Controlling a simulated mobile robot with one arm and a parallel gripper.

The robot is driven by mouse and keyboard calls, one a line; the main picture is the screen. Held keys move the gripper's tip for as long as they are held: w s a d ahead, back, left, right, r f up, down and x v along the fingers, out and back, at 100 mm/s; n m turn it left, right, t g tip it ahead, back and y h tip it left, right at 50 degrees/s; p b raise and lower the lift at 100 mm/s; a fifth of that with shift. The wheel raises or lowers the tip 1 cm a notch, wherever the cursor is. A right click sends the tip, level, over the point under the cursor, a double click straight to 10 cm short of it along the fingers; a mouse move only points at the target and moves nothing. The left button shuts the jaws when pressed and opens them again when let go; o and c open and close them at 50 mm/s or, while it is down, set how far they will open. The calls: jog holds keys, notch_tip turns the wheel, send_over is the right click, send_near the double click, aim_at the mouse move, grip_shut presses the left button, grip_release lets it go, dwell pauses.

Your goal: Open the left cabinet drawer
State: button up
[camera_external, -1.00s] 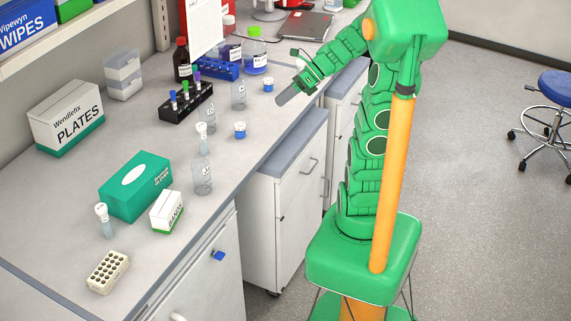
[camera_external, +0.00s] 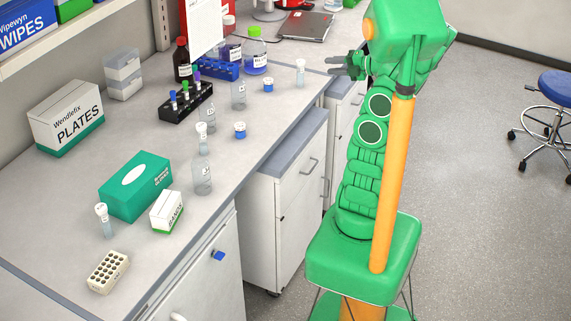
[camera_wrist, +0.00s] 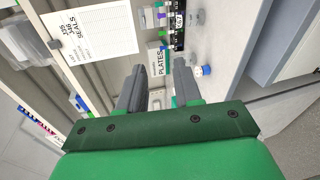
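The white middle cabinet (camera_external: 262,222) stands under the bench with a grey top. Its upper drawer (camera_external: 297,180) has a bar handle (camera_external: 310,163) and looks shut. Another white cabinet front (camera_external: 207,285) is at the lower left, with a blue piece on it; it also looks closed. A third cabinet (camera_external: 341,107) stands farther back, partly behind my arm. I cannot tell which one the task calls left. My gripper (camera_external: 333,66) is up beside the bench's far end, fingers pointing left, away from every handle. In the wrist view its fingers (camera_wrist: 160,75) are apart with nothing between them.
The bench (camera_external: 60,205) holds a plates box (camera_external: 66,116), a green tissue box (camera_external: 135,187), a black tube rack (camera_external: 187,103), a clear bottle (camera_external: 202,177) and a stoppered vial (camera_external: 300,74) near its edge. A blue stool (camera_external: 556,87) stands far right. The floor (camera_external: 480,230) beside my base is clear.

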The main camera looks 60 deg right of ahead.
notch_tip(320, 180, down, 46)
jog(key=s+d+m+h, duration=0.1)
jog(key=s+d+m, duration=0.1)
jog(key=x, duration=0.8)
jog(key=shift+d+r, duration=0.2)
jog(key=shift+r, duration=0.05)
dwell(0.8)
grip_shut()
dwell(1.5)
